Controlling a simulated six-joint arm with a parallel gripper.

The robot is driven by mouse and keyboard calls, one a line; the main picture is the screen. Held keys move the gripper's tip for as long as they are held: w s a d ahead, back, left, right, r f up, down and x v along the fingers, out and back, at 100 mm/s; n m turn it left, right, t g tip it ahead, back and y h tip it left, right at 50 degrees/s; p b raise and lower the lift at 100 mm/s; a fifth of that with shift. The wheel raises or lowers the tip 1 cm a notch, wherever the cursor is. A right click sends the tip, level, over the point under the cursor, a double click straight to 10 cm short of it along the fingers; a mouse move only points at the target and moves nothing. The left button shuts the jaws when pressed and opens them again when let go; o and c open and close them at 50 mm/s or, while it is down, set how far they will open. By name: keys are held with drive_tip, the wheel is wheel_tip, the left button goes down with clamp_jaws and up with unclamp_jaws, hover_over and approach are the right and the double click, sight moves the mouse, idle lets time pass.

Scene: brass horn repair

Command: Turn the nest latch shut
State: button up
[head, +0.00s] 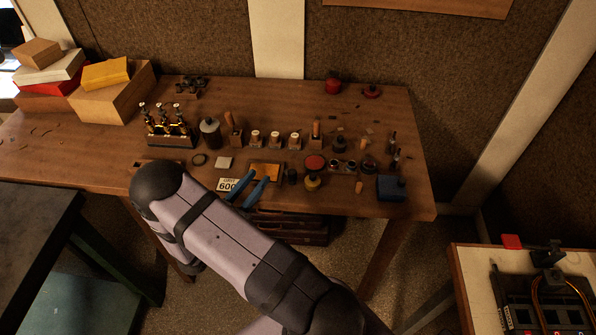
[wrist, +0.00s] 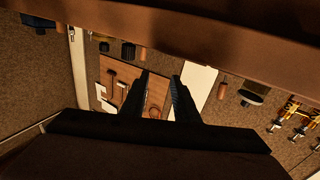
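My gripper (wrist: 160,78) shows in the wrist view with its two dark fingers apart and nothing between them. I cannot pick out the nest latch for sure in either view. A black fixture (head: 517,313) with orange wires sits on a side table at the lower right of the head view, apart from my arm. A stand with brass valves (head: 171,139) is at the left of the workbench.
The wooden workbench (head: 270,98) holds several jars, corks and small tools, blue-handled pliers (head: 250,190) and a blue block (head: 391,188). Boxes (head: 113,103) are stacked at its left end. The side table (head: 467,285) stands lower right. A tool board (wrist: 155,97) shows beyond my fingers.

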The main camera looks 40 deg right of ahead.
sight(295, 170)
drive_tip(key=s+d+m+g, duration=0.1)
drive_tip(key=d, duration=0.1)
drive_tip(key=s+d+m+g+b, duration=0.1)
drive_tip(key=d, duration=0.1)
drive_tip(key=s+d+m+g, duration=0.1)
drive_tip(key=d+g, duration=0.1)
drive_tip(key=d, duration=0.1)
drive_tip(key=shift+s+f+h, duration=0.3)
drive_tip(key=shift+s+f, duration=0.05)
drive_tip(key=shift+f, duration=0.05)
drive_tip(key=shift+d, duration=0.15)
drive_tip(key=d, duration=0.2)
drive_tip(key=d+p, duration=0.2)
drive_tip(key=d, duration=0.1)
drive_tip(key=shift+w+d+r, duration=0.1)
drive_tip(key=shift+w+d, duration=0.2)
drive_tip(key=shift+w, duration=0.1)
drive_tip(key=shift+w+d+p, duration=0.15)
drive_tip(key=shift+d+p, duration=0.15)
drive_tip(key=shift+d, duration=0.4)
clamp_jaws()
